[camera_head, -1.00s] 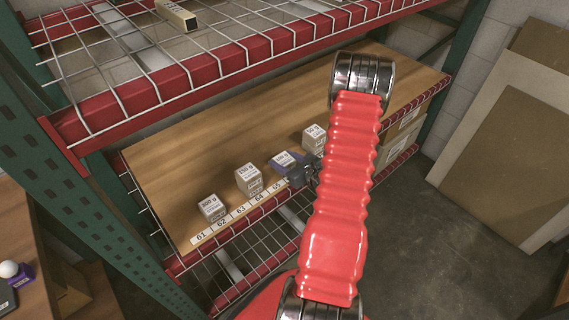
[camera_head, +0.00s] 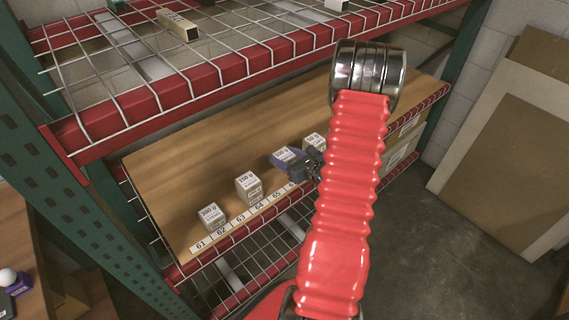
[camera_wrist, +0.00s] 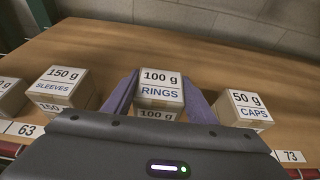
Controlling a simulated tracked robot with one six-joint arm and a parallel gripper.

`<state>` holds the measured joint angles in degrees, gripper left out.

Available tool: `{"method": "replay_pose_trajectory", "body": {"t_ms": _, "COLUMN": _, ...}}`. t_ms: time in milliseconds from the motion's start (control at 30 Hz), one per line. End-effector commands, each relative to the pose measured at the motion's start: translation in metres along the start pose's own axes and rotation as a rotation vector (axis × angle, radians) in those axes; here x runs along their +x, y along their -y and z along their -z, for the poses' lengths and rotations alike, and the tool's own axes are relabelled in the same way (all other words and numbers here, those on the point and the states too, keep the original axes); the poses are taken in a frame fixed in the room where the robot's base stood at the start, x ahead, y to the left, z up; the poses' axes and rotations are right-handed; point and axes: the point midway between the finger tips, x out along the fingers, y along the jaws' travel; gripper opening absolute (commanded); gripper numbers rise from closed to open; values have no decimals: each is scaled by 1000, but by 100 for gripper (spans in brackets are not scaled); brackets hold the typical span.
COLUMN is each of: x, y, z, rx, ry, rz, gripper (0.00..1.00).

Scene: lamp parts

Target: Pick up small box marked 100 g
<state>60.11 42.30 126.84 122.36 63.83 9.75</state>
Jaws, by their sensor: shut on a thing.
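The small box marked 100 g (camera_wrist: 160,90), labelled RINGS, shows in the middle of the wrist view, between the two purple fingers of my gripper (camera_wrist: 159,100). The fingers are shut on its left and right sides. In the head view the 100 g box (camera_head: 285,155) is at my gripper (camera_head: 290,162), partly hidden by the gripper and arm. Whether its underside touches the wooden shelf (camera_head: 180,165) I cannot tell.
A 150 g SLEEVES box (camera_wrist: 58,88) stands to the left and a 50 g CAPS box (camera_wrist: 243,110) to the right. A 200 g box (camera_head: 211,215) stands further left. A wire shelf with a red beam (camera_head: 190,85) is above.

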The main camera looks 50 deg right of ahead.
Motion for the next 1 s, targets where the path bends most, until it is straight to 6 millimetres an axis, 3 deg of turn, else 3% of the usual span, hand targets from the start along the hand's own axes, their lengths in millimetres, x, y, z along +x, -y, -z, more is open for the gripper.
{"method": "replay_pose_trajectory", "body": {"t_ms": 100, "x": -6, "y": 0, "z": -16, "rx": -2, "ry": 2, "rz": 2, "gripper": 28}}
{"method": "replay_pose_trajectory", "body": {"t_ms": 333, "x": -11, "y": 0, "z": -30, "rx": 0, "ry": 1, "rz": 1, "gripper": 28}}
{"method": "replay_pose_trajectory", "body": {"t_ms": 1000, "x": -12, "y": 0, "z": -32, "rx": 0, "ry": 0, "rz": 1, "gripper": 28}}
